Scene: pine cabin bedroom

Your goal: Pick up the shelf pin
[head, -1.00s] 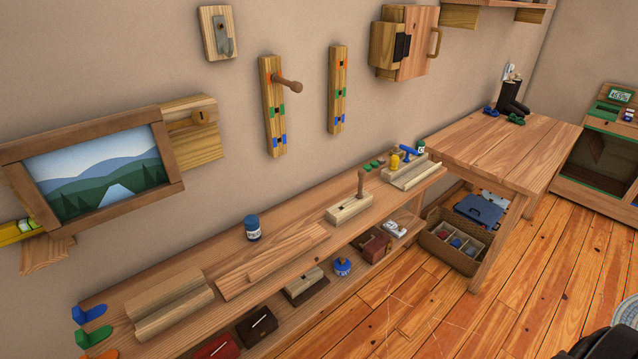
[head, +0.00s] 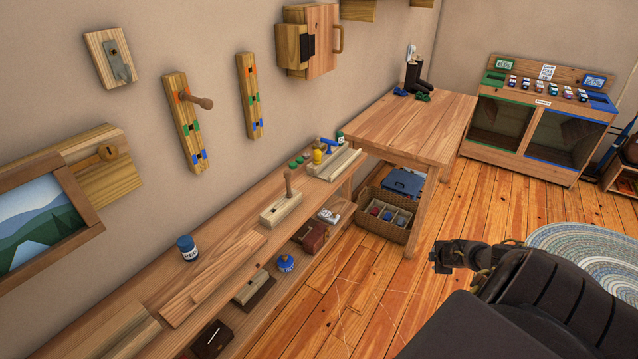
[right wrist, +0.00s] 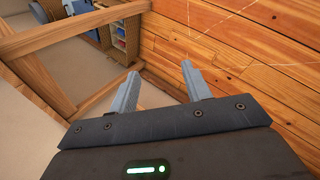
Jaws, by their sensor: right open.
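A brown wooden peg with a rounded head, which looks like the shelf pin (head: 197,101), sticks out from the left striped wall strip (head: 183,127) near its orange mark. A similar strip (head: 249,96) to its right has no peg. Another upright peg (head: 288,183) stands in a pale wooden block (head: 281,209) on the bench; I cannot tell for certain which peg is meant. My right gripper (head: 437,260) is over the floor at the right, far from both pegs. In the right wrist view its two fingers (right wrist: 157,82) are apart with nothing between them. My left gripper is out of view.
The long bench (head: 237,238) runs along the wall, with a blue jar (head: 187,248) and grooved blocks on it. A wooden table (head: 418,125) stands beyond, above a basket (head: 383,218). Open floor lies right of the bench, with a round rug (head: 585,245).

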